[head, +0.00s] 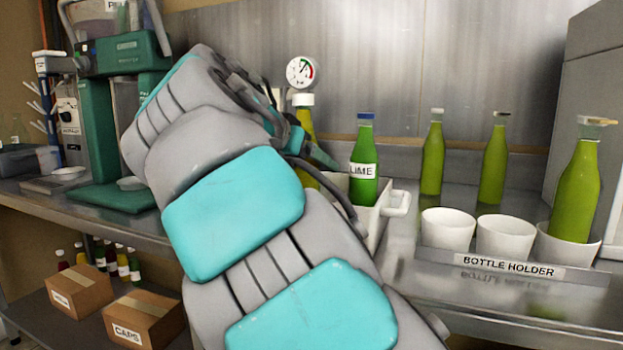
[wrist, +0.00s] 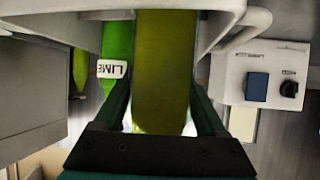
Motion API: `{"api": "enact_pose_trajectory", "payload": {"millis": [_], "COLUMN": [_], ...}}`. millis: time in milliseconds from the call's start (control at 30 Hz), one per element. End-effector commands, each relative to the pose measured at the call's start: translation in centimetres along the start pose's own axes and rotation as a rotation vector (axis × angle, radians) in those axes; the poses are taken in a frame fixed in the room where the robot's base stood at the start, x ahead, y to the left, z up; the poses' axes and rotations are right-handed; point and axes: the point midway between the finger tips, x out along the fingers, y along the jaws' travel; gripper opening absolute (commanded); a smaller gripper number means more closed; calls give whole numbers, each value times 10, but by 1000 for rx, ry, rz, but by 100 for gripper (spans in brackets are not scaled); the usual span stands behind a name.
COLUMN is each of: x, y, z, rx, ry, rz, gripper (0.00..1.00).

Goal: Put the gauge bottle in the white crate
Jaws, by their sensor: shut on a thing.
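The gauge bottle (head: 305,122) is yellow-green with a white cap and a round dial on top. My gripper (wrist: 163,95) is shut on it, with one finger on each side of the glass in the wrist view. The bottle looks upright. The white crate (head: 397,204) stands on the bench, partly hidden by my arm. In the wrist view its pale walls (wrist: 222,12) show on both sides of the bottle. A green LIME bottle (head: 364,190) stands in the crate beside the gauge bottle. The gauge bottle's base is hidden, so I cannot tell whether it touches the crate floor.
To the right, a bottle holder (head: 511,265) has several white cups, with a green bottle (head: 577,190) in the right one. Two more green bottles (head: 433,158) (head: 494,165) stand behind. A green machine (head: 98,130) is at the left. Boxes (head: 143,318) sit on the lower shelf.

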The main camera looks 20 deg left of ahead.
Motion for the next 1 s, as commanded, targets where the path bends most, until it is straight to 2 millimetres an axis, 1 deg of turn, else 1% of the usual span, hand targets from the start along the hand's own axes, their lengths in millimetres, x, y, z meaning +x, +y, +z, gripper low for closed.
{"api": "enact_pose_trajectory", "payload": {"millis": [233,733,767,867,1000], "x": [11,14,15,14,14], "y": [0,0,0,0,0], "z": [19,26,26,26,26], "rx": [-2,0,0,0,0], "ry": [-1,1,0,-1,-1], "rz": [3,0,0,0,0], "gripper": [0,0,74,86,86]}}
